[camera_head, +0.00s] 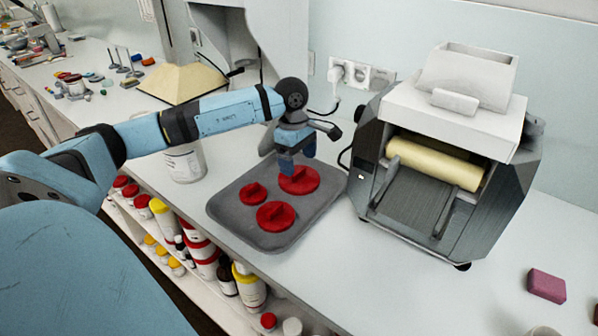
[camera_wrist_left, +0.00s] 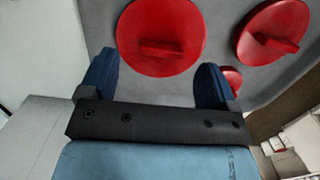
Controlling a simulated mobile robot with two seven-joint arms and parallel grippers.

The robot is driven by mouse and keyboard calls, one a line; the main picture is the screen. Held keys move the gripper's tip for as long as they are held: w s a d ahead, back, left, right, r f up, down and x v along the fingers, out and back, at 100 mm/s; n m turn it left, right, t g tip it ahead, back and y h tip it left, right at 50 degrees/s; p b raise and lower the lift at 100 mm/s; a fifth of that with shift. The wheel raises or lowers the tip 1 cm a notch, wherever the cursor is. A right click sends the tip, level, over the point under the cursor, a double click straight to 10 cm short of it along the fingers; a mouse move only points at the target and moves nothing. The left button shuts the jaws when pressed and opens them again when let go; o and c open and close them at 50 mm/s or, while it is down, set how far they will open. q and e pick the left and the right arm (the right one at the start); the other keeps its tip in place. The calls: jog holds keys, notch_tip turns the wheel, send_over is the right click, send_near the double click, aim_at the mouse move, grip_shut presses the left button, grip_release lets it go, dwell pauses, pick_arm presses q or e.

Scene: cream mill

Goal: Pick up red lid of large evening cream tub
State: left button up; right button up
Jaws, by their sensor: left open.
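Three red lids lie on a grey tray (camera_head: 225,212) in the head view. One red lid (camera_head: 300,180) is at the back right, one (camera_head: 276,216) at the front, and a smaller one (camera_head: 253,194) at the left. My left gripper (camera_head: 297,170) points down over the back right lid. In the left wrist view the gripper (camera_wrist_left: 158,80) is open, its two blue fingers apart, with a red lid (camera_wrist_left: 160,28) and its raised grip bar ahead between them. I cannot tell the exact gap to the lid. Another lid (camera_wrist_left: 275,30) is to the right, with the smaller lid (camera_wrist_left: 231,80) partly hidden.
A roller mill (camera_head: 450,140) stands right of the tray. A white tub (camera_head: 185,163) is left of it, behind my left arm. A shelf with several tubs and bottles (camera_head: 205,255) is below the counter edge. A pink block (camera_head: 546,286) lies far right.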

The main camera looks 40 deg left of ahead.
aim_at(299, 171)
pick_arm(q)
jog(key=f, duration=0.3)
jog(key=shift+d+f, duration=0.2)
jog(key=c, duration=1)
jog(key=shift+r, duration=0.15)
